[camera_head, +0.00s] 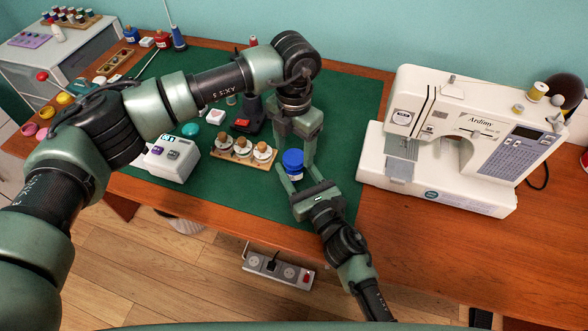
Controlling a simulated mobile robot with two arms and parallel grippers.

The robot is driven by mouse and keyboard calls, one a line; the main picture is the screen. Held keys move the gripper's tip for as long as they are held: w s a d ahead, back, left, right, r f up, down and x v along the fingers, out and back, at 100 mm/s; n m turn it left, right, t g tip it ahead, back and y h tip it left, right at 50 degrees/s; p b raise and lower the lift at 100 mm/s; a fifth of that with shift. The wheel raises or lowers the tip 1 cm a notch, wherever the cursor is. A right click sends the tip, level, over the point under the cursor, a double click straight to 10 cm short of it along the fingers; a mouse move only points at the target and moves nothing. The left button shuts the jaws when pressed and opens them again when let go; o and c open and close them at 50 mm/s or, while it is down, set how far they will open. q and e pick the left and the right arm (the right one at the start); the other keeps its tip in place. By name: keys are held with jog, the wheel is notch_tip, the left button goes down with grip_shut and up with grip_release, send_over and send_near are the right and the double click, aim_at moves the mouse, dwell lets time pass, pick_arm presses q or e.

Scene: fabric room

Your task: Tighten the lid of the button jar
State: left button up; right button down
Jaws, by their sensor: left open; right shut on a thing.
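The button jar (294,174) has a blue lid (293,158) and stands upright near the front edge of the green mat. My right gripper (296,180) reaches in from below and is shut on the jar's lower body. My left gripper (293,150) comes down from above with its fingers open, close over the blue lid. I cannot tell whether its fingers touch the lid. The jar's contents are mostly hidden by the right gripper's fingers.
A white device (172,158) is farther left, and a dark stand (247,115) is behind. A sewing machine (465,135) fills the right side. A power strip (278,268) hangs below the table's front edge.

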pick_arm(q)
jog(key=shift+f, duration=0.85)
jog(key=shift+c, duration=0.4)
grip_shut()
jog(key=shift+o, duration=1.1)
grip_release()
jog(key=shift+r, duration=0.15)
notch_tip(320, 180, up, 12)
pick_arm(e)
jog(key=c, duration=0.5)
grip_release()
